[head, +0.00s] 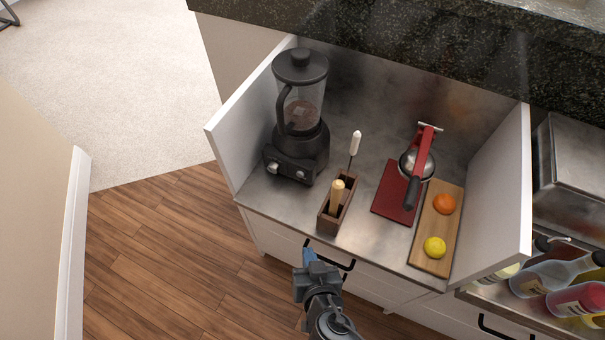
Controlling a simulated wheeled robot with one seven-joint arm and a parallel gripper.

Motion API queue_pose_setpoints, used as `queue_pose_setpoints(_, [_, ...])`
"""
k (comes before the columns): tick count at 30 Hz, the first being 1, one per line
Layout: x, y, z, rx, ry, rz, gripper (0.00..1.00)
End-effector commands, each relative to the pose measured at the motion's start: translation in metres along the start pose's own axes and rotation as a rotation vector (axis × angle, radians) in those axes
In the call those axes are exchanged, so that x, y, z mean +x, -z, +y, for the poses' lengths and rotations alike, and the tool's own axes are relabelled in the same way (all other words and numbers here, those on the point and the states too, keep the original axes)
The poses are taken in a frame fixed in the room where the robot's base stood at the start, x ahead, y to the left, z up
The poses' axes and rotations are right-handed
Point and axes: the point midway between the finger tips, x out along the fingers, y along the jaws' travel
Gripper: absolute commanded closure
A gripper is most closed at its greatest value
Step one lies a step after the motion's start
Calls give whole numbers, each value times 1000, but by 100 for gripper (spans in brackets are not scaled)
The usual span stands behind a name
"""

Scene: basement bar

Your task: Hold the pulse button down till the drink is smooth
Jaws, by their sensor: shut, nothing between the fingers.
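A black blender (300,115) stands upright at the back left of the steel counter, against the white side panel. Its lid is on, and its clear jar holds something brownish low down. Its black base (291,165) has pale silver controls (273,167) on the front; which one is the pulse button is too small to tell. My gripper (308,252) is shut and empty. In the picture it is in front of the counter's front edge, below and to the right of the blender base, apart from it.
A wooden holder (328,222) with tools stands right of the blender, near the front edge. Farther right are a red mat (385,203) under a red-handled press (422,150), and a board (431,263) with an orange and a lemon. White panels (228,150) flank the counter.

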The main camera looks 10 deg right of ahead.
Motion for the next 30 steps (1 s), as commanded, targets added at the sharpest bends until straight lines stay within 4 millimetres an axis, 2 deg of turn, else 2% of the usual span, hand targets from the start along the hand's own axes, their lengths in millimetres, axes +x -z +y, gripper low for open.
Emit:
queue_pose_setpoints(1, [13,10,-14,4,-7,25,100])
queue_pose_setpoints(6, [42,38,-44,31,-42,109,100])
queue_pose_setpoints(12, [58,61,-66,58,-59,183,100])
queue_pose_setpoints(18, [61,67,-72,67,-63,203,100])
queue_pose_setpoints(30, [63,71,-69,67,-64,202,100])
